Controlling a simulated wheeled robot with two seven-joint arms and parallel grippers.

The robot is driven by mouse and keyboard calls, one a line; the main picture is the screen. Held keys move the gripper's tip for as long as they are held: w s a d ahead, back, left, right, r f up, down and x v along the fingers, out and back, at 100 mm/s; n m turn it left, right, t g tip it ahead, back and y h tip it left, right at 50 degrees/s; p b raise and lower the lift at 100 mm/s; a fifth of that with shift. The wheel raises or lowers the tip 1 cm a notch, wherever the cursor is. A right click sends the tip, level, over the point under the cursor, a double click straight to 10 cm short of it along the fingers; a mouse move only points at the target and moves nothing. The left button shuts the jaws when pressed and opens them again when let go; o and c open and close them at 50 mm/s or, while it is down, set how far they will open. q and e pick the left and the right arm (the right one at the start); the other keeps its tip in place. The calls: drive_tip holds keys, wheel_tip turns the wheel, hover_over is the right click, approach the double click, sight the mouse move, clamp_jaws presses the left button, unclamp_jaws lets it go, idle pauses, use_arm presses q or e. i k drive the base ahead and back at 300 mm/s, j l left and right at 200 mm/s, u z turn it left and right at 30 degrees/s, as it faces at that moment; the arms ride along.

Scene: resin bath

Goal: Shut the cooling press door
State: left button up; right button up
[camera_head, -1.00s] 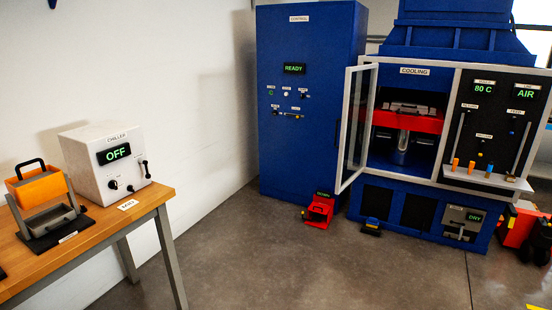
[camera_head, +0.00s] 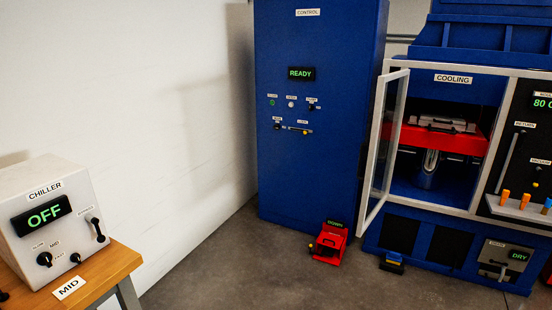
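The cooling press (camera_head: 403,222) is a blue cabinet at the right, labelled COOLING. Its door (camera_head: 383,147), a white frame with a clear pane, is hinged at the left side of the opening and stands open, swung out toward me. Inside the opening is a red platen (camera_head: 446,140) with a grey metal piece (camera_head: 444,124) on it and a shiny cylinder (camera_head: 428,168) below. Neither of my grippers shows in the view.
A blue control cabinet (camera_head: 310,175) reading READY stands left of the press. A red pedal (camera_head: 329,243) and a small blue and yellow pedal (camera_head: 392,262) are on the floor in front. A chiller (camera_head: 75,195) reading OFF sits on a wooden table (camera_head: 108,272) at lower left.

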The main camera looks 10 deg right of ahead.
sight(363, 224)
drive_tip(key=i+z, duration=0.1)
drive_tip(key=i, duration=0.55)
drive_tip(key=i+j+z, duration=0.1)
drive_tip(key=i, duration=0.55)
drive_tip(key=i+j+z, duration=0.15)
drive_tip(key=i+z, duration=0.3)
drive_tip(key=i+j+z, duration=0.25)
drive_tip(key=z, duration=0.2)
drive_tip(key=i+j+z, duration=0.7)
drive_tip(key=j+z, duration=0.25)
drive_tip(key=j, duration=0.25)
drive_tip(key=k+j+u, duration=0.1)
drive_tip(key=u, duration=0.7)
